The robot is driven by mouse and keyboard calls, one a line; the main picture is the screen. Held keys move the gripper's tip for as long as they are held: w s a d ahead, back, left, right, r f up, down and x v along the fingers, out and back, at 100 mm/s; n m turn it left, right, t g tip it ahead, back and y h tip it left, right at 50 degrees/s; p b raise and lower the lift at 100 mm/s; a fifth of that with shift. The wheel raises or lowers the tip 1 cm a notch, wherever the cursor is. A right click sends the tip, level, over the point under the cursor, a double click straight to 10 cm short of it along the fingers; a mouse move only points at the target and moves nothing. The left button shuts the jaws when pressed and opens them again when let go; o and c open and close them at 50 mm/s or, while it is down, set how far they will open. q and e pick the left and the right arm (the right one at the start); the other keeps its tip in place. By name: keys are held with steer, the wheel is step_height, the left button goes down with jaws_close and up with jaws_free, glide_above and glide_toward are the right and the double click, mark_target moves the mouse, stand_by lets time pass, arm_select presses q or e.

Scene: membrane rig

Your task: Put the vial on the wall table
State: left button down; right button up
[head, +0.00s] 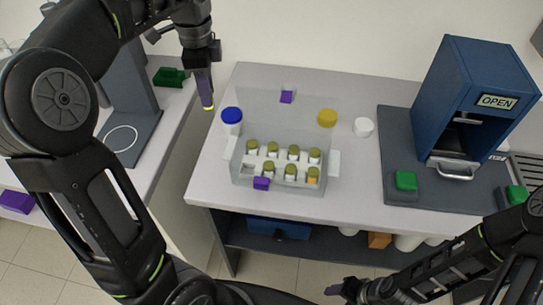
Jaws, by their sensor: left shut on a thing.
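My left gripper (206,97) points down above the left edge of the middle table (215,165). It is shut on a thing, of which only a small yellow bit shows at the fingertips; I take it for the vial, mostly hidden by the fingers. A clear bin (285,118) on this table holds a white rack (247,170) of several olive-capped vials (293,152). The front left slot looks empty. My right gripper (336,290) is low at the front, away from the vials; its opening cannot be made out. Which table is the wall table is not marked.
A blue-capped bottle (231,117) stands beside the bin, close to my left gripper. A yellow cap (327,118) and a white cap (363,127) lie to the right. A blue machine marked OPEN (470,95) stands at right. A left bench (165,130) carries a grey device.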

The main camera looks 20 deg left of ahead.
arm_select(q)
steer(key=shift+s+d+r, duration=0.1)
steer(key=shift+d, duration=0.1)
steer(key=shift+f+b, duration=4.85)
steer(key=shift+f, duration=2.25)
steer(key=shift+f, duration=1.95)
